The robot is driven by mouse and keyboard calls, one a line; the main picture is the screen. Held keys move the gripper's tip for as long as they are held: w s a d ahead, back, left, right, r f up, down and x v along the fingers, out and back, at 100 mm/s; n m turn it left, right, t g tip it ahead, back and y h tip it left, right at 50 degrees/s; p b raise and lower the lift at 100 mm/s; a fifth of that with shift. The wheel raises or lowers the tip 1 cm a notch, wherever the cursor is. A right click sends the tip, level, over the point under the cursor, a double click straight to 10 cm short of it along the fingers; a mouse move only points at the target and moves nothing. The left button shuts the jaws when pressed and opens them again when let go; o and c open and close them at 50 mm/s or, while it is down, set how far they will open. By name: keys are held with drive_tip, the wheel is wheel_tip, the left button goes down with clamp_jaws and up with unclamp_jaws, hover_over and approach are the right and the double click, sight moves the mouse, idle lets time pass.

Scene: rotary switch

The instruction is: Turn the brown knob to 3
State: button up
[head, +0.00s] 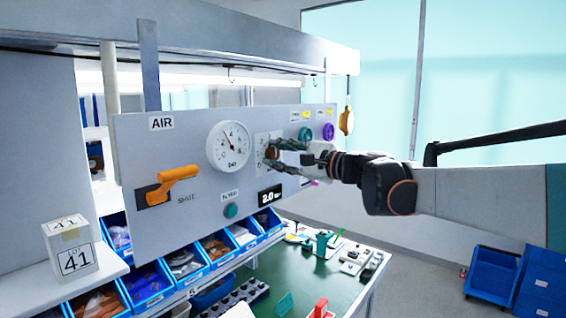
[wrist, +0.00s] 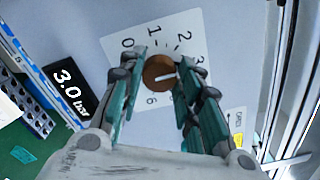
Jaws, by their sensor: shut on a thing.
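The brown knob (wrist: 160,73) sits on a white dial plate (wrist: 151,48) in the wrist view, with 0, 1, 2, 3 and 6 visible around it. Its white mark lies nearly level, reaching toward the right finger. My right finger hides part of the scale, so the exact number is unclear. My gripper (wrist: 161,80) is shut on the knob, one finger on each side. In the head view my gripper (head: 272,155) reaches the panel from the right and largely covers the knob.
The grey panel (head: 190,130) also carries a round gauge (head: 228,146), an orange lever (head: 172,184), a green button (head: 231,211) and teal and purple knobs (head: 328,131) close above my gripper. Blue bins (head: 148,286) and a green-topped bench (head: 300,275) lie below.

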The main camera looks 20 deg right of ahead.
drive_tip(key=o, duration=1)
drive_tip(key=shift+d, duration=0.1)
drive_tip(key=shift+o, duration=0.2)
drive_tip(key=shift+s, duration=0.1)
drive_tip(key=shift+r, duration=0.1)
